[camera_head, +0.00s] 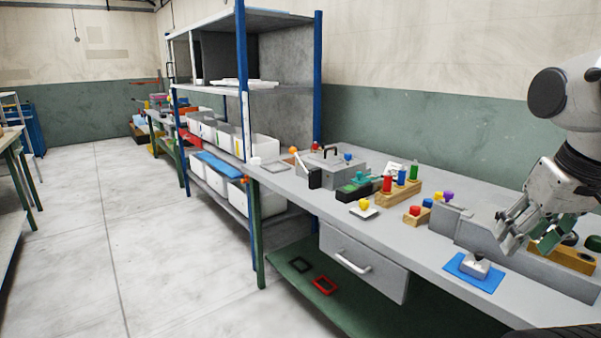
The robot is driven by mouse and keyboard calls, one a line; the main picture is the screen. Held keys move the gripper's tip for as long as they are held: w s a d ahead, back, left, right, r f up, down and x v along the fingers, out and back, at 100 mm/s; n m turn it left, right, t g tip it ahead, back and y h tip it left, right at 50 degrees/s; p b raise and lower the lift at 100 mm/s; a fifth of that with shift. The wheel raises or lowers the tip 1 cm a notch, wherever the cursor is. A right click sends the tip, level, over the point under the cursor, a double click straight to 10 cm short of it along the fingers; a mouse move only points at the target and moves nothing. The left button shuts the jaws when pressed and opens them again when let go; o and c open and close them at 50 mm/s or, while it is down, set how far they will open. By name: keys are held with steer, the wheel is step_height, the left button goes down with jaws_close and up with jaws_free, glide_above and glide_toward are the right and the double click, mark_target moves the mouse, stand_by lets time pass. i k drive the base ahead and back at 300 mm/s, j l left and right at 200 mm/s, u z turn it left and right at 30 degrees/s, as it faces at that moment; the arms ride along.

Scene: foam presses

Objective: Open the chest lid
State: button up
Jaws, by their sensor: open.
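A grey box (338,168) with a dark arched handle (331,149) on top stands toward the far end of the workbench; it looks like the chest, and its lid appears shut. A small blue knob (348,157) shows at its right side. My gripper (528,243) is at the right of the view, open and pointing down. It is well apart from the grey box, above the near part of the bench. Nothing shows between its fingers.
Colored pegs in a wooden block (398,194) and a dark green-topped block (356,190) stand in front of the box. A blue mat (474,272) with a pale object lies below my gripper. A grey long housing (480,232) runs behind. Shelving (243,85) rises at left.

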mark_target(483, 214)
steer(key=z, duration=0.85)
steer(key=i+j+z, duration=0.15)
steer(key=i+j, duration=0.15)
